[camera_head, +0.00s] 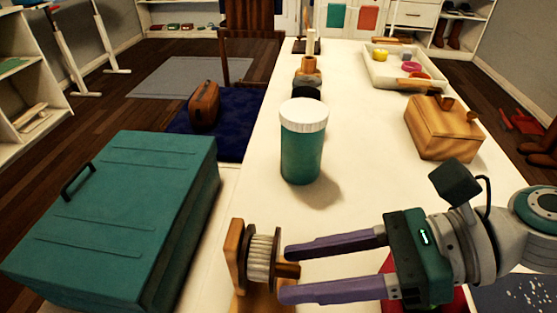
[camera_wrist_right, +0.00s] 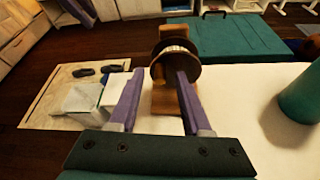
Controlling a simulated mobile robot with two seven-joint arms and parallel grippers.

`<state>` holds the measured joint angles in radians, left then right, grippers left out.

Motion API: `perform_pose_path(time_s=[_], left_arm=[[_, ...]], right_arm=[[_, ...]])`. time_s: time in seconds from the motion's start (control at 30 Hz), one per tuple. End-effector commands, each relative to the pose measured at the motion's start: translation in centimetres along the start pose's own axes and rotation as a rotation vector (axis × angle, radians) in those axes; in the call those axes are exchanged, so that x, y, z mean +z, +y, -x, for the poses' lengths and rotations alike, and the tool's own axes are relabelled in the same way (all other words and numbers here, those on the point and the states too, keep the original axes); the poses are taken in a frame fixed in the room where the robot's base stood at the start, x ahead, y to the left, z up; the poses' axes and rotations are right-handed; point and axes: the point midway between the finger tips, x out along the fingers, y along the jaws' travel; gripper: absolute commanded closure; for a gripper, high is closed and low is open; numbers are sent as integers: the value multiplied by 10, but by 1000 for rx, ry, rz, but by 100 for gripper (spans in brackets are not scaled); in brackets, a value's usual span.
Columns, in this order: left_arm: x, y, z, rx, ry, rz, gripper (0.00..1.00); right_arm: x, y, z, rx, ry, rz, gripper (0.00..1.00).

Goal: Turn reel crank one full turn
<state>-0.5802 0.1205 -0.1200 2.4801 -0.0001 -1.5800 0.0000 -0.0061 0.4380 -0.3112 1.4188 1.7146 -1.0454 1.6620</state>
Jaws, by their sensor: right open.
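The reel (camera_head: 260,257) stands at the front edge of the white table. It has a wooden upright on its left and a spool wound with pale thread. A short wooden peg, seemingly its crank handle (camera_head: 288,270), sticks out to the right. My right gripper (camera_head: 283,273) comes in from the right with its purple fingers apart, one on each side of the peg in the head view. I cannot tell whether they touch it. In the right wrist view the reel (camera_wrist_right: 175,50) is just beyond the fingertips, and the peg is hard to make out. My left gripper is not in view.
A large teal case (camera_head: 120,215) lies left of the reel. A teal jar with a white lid (camera_head: 303,140) stands behind it. A wooden box (camera_head: 443,127) and a white tray (camera_head: 408,84) are farther back right.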

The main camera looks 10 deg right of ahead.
Motion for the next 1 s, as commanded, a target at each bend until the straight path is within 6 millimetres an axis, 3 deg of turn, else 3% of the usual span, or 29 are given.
perform_pose_path(time_s=[0.53, 0.7, 1.0], left_arm=[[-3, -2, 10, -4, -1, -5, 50], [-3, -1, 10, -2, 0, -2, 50], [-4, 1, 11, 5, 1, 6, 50]], right_arm=[[0, 0, 90, -1, 2, -1, 52], [0, 0, 98, 0, 0, 0, 52], [5, 1, 95, 16, 13, 12, 52]])
